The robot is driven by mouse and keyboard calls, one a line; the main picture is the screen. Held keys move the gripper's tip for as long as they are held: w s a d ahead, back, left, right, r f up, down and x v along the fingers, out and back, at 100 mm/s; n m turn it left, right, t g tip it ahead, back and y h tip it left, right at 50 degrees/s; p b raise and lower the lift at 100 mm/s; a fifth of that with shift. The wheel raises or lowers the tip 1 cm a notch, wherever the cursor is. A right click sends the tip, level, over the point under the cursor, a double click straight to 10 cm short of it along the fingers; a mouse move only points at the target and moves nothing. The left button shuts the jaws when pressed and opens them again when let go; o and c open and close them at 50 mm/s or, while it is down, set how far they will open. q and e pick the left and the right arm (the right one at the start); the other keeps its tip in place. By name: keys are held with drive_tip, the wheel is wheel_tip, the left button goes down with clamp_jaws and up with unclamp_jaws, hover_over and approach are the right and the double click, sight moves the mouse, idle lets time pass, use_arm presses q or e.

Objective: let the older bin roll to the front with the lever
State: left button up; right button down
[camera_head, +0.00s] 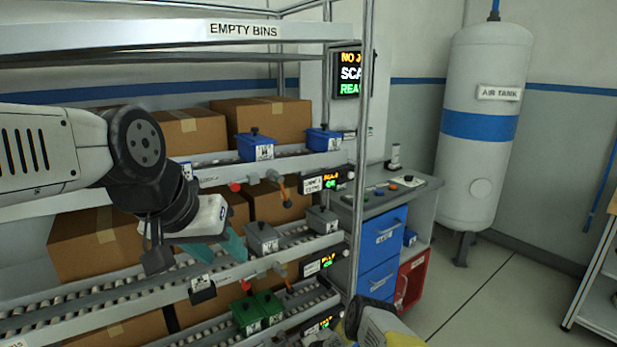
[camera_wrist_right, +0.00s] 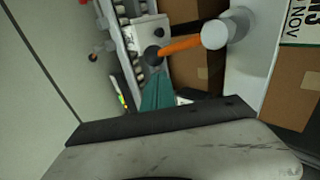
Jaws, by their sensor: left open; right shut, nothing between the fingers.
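Two blue bins (camera_head: 255,148) sit on the upper roller lane, two grey bins (camera_head: 262,239) on the middle lane and two green bins (camera_head: 247,316) on the lower lane. Their labels are too small to read. Orange levers show at the fronts of the upper lane (camera_head: 283,187) and middle lane (camera_head: 286,271). My left gripper (camera_head: 217,248) is open and empty in front of the middle lane, left of the grey bins. My right gripper (camera_wrist_right: 157,100) is shut and empty; its teal fingertips are close to an orange lever (camera_wrist_right: 182,46). Contact cannot be told.
Cardboard boxes (camera_head: 262,118) fill the rack behind the lanes. The empty bins shelf (camera_head: 150,38) runs above. A rack post (camera_head: 361,150) stands at the right end, beside a control desk (camera_head: 385,199) with blue drawers. An air tank (camera_head: 484,130) stands farther right. The floor there is clear.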

drive_tip(key=shift+s+a, duration=1.7)
drive_tip(key=shift+a, duration=0.7)
drive_tip(key=d+v, duration=0.1)
drive_tip(key=v, duration=0.7)
drive_tip(key=shift+w, duration=0.35)
